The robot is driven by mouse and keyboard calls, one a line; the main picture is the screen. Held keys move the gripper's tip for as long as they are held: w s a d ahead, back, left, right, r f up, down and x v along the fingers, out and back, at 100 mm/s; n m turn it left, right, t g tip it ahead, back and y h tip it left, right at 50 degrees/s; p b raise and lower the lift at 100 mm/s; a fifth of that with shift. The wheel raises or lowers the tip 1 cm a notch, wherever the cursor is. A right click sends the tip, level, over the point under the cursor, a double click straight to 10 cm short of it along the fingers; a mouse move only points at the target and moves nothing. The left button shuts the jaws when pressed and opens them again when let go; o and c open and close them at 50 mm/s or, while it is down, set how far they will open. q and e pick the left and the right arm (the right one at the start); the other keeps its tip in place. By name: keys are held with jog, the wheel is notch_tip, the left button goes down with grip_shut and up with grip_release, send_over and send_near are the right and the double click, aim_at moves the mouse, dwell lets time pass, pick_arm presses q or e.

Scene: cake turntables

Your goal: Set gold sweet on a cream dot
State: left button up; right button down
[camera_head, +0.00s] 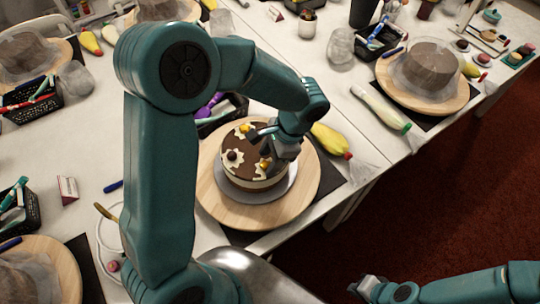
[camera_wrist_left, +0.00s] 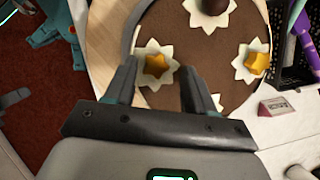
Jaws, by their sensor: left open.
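The round cake (camera_head: 252,185) has a brown top with white cream dots and stands on a grey board on a wooden turntable (camera_head: 215,205). One gold star-shaped sweet (camera_wrist_left: 157,65) lies on a cream dot (camera_wrist_left: 149,78), seen between my left fingers. A second gold sweet (camera_wrist_left: 256,64) sits on another cream dot (camera_wrist_left: 238,70). A dark round sweet (camera_wrist_left: 213,5) sits on a third dot. My left gripper (camera_wrist_left: 159,72) is open above the cake top, also seen in the head view (camera_head: 266,148). My right gripper (camera_head: 366,286) is low, away from the cake; its jaw state is unclear.
A yellow piping bag (camera_head: 328,138) lies right of the turntable. A black basket (camera_head: 228,108) with purple tools stands behind it. Another turntable with a wrapped cake (camera_head: 430,72) is at the upper right. The table edge lies close in front.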

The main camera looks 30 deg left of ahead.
pick_arm(q)
jog(key=shift+w+d+r, duration=0.15)
jog(key=shift+w+r, duration=0.15)
jog(key=shift+r, duration=0.2)
jog(key=v, duration=1.1)
jog(key=shift+r, duration=0.2)
jog(key=shift+s+f, duration=0.1)
jog(key=shift+s, duration=0.1)
